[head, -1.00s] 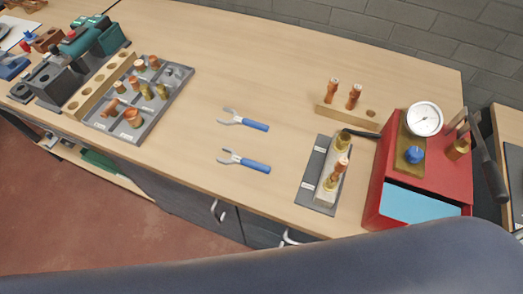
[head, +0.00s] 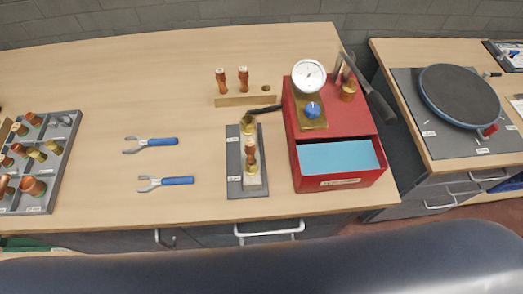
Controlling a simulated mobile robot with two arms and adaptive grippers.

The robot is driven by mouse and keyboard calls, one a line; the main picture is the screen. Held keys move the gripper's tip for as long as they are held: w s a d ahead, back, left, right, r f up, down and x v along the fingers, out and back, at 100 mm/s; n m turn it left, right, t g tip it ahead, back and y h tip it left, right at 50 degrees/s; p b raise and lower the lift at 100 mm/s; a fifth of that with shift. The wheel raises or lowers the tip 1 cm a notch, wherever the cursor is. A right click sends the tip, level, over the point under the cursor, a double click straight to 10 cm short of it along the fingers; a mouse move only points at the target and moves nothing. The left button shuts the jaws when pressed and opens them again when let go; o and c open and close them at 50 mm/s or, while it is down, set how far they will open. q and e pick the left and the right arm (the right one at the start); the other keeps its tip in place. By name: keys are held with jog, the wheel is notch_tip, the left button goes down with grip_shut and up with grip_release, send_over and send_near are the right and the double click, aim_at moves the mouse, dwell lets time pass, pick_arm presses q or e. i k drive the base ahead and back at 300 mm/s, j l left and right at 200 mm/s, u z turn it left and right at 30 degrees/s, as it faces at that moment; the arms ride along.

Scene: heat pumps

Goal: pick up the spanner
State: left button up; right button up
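Two spanners with blue handles and grey open jaws lie flat on the wooden table, jaws pointing left. The far spanner (head: 151,144) lies a little above the near spanner (head: 165,182) in the head view. They are apart from each other, and nothing touches them. I cannot tell from the picture which one the task names. Neither of my grippers shows in the head view.
Right of the spanners stand a grey plate (head: 234,178) with brass and copper fittings, a wooden peg rack (head: 228,101) and a red box (head: 341,184) with a gauge (head: 308,75). A compartment tray (head: 68,133) lies left. A second table (head: 390,58) stands right.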

aim_at(155, 183)
jog(key=u, duration=0.95)
